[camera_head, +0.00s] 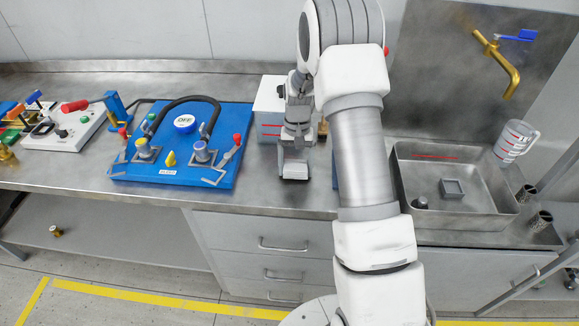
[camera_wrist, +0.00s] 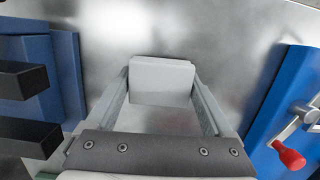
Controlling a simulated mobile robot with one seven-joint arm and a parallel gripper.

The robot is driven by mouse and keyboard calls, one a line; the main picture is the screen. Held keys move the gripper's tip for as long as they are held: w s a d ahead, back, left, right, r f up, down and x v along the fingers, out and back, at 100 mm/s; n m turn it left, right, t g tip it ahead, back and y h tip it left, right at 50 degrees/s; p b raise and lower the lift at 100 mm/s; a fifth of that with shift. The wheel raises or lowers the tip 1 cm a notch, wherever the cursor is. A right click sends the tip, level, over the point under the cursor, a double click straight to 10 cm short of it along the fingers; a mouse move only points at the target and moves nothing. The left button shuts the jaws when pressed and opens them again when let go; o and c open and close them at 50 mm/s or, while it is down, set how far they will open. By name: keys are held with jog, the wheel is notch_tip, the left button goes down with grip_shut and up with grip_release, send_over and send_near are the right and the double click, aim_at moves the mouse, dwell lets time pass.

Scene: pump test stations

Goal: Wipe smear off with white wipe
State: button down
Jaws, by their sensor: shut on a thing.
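My gripper (camera_head: 294,172) is over the steel bench top, between the blue pump board and my forearm. In the wrist view my gripper (camera_wrist: 161,85) is shut on the white wipe (camera_wrist: 162,78), a pale block between its two fingers. The wipe is low over the bench top (camera_wrist: 225,40); I cannot tell whether it touches. I see no clear smear on the bare metal; any mark under the wipe or gripper is hidden.
The blue pump board (camera_head: 228,165) with hose and valves is on the left; its red-tipped lever (camera_wrist: 290,157) shows in the wrist view. A blue fixture with black bars (camera_wrist: 35,85) is opposite. A white box (camera_head: 268,103) stands behind. A sink (camera_head: 480,222) is at right.

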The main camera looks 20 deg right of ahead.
jog(key=shift+s+d+f, duration=0.1)
jog(key=shift+s+d, duration=0.25)
jog(key=shift+d, duration=0.55)
jog(key=shift+s+d+f, duration=0.1)
jog(key=shift+s+d, duration=0.25)
jog(key=shift+d, duration=0.5)
jog(key=shift+r, duration=0.1)
jog(key=shift+r+p, duration=1.75)
jog(key=shift+r, duration=1.25)
notch_tip(320, 180, up, 3)
jog(key=shift+f+p, duration=0.1)
jog(key=shift+p, duration=0.85)
jog(key=shift+s, duration=0.1)
